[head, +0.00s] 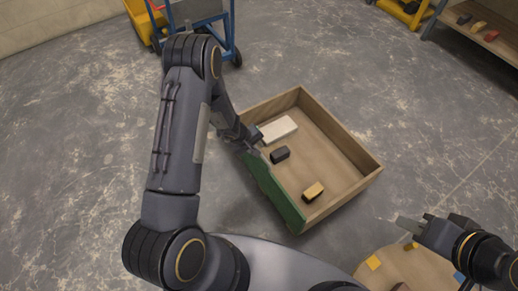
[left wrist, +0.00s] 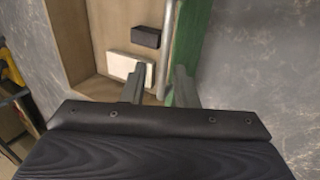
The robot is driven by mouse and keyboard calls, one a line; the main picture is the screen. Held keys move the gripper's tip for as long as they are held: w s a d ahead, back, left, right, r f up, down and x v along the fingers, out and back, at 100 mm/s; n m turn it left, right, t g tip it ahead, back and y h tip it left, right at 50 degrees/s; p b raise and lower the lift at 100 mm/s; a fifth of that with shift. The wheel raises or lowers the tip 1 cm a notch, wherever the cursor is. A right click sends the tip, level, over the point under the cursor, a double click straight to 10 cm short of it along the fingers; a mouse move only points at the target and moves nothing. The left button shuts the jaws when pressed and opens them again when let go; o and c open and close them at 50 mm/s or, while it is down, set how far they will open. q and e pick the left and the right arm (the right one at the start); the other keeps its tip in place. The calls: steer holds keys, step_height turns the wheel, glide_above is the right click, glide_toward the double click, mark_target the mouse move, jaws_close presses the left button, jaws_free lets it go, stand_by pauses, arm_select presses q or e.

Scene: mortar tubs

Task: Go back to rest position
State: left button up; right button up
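My left gripper (head: 252,143) is at the green side (head: 274,193) of a wooden box (head: 342,128), near its left corner. In the left wrist view its two fingers (left wrist: 160,88) stand apart, with a metal bar (left wrist: 165,48) along the green side (left wrist: 190,45) showing between them. I see nothing clamped there. My right gripper (head: 412,225) is at the lower right, over the edge of a round wooden top. Its fingers are seen side-on, and their gap is unclear.
The box holds a white block (head: 278,130), a black block (head: 280,155) and a yellow-brown block (head: 313,192). The round top (head: 400,268) carries a yellow block (head: 373,263) and other small pieces. A blue-framed cart (head: 231,35) stands behind. Grey floor around is free.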

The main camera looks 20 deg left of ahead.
arm_select(q)
steer(key=shift+v, duration=0.95)
steer(key=shift+r, duration=0.1)
steer(key=s+d+r+m+t+h, duration=0.1)
steer(key=s+d+r+m+h, duration=0.15)
steer(key=r, duration=1.05)
steer(key=s+d+r+m+t+h, duration=0.1)
steer(key=s+r+m+h, duration=0.15)
steer(key=r, duration=1.15)
steer(key=s+a+r+m+y, duration=0.1)
steer(key=s+r+m+y, duration=0.15)
steer(key=s, duration=0.85)
steer(key=s+a+r+m+y, duration=0.1)
steer(key=s+r+y, duration=0.15)
steer(key=s, duration=0.75)
step_height(320, 180, up, 22)
steer(key=s+p, duration=0.1)
steer(key=p, duration=2)
steer(key=shift+a+h+p, duration=0.3)
steer(key=shift+a+p, duration=0.05)
steer(key=shift+a, duration=0.1)
